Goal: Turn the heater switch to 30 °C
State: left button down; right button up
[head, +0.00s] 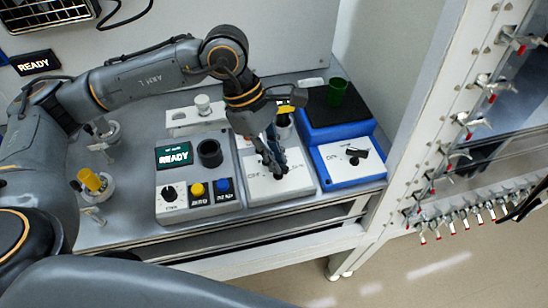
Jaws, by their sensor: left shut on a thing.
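My left gripper (273,160) reaches down from above onto the sloped white front panel of the middle device (262,190). Its fingers are shut on the dark switch of that panel, which they largely hide. The panel's print is too small to read, so I cannot tell the switch's setting or confirm that this device is the heater. The blue device (345,178) to the right also has a black switch (356,154) on a white panel, untouched. My right gripper is out of view.
A green cup (337,91) stands on the blue device's black top. The left box (197,203) has a display, a black knob, and yellow and blue buttons. A yellow-capped item (90,180) stands further left.

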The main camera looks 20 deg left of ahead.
pick_arm(q)
jog(key=m+b, duration=0.1)
jog(key=b, duration=0.1)
jog(key=m+g+b, duration=0.1)
jog(key=m+b, duration=0.1)
jog(key=shift+w+f, duration=0.15)
jog(key=shift+f, duration=0.2)
jog(key=shift+r+m+y+b, duration=0.2)
jog(key=shift+m+y+b, duration=0.2)
jog(key=shift+m+b, duration=0.15)
jog(key=shift+r, duration=0.15)
jog(key=c, duration=1.4)
grip_release()
jog(key=shift+g, duration=0.3)
jog(key=v, duration=1.2)
